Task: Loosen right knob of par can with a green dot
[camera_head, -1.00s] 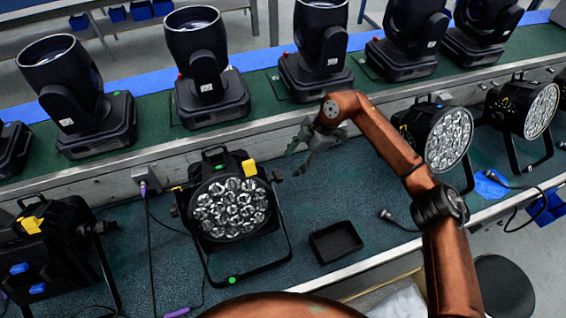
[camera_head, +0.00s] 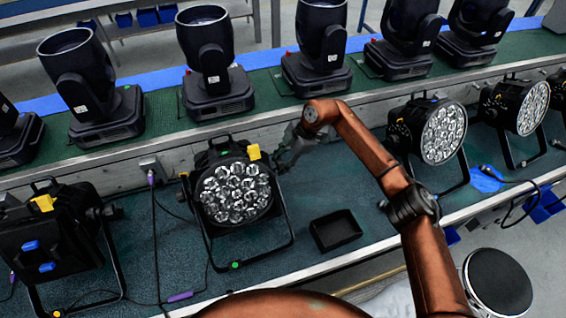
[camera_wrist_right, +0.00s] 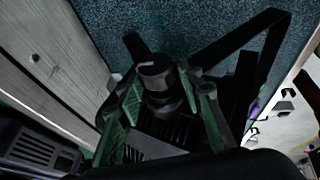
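The par can (camera_head: 236,193) with a green dot (camera_head: 235,265) on its bracket's lower front bar stands on the lower shelf, left of centre. Its round face of clear lenses points toward me. My right gripper (camera_head: 284,160) is beside the can's upper right side in the head view. In the right wrist view a black knob (camera_wrist_right: 155,72) with a pale mark lies between the green-padded fingers of my right gripper (camera_wrist_right: 157,90). The fingers are apart, one on each side of the knob, and do not look closed on it. My left gripper is out of view.
A black tray (camera_head: 336,231) lies to the can's right. Another par can (camera_head: 440,135) stands farther right, and a black light with yellow and blue parts (camera_head: 55,235) stands left. Moving-head lights (camera_head: 215,60) line the upper green shelf (camera_head: 160,115). A cable (camera_head: 155,230) hangs left of the can.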

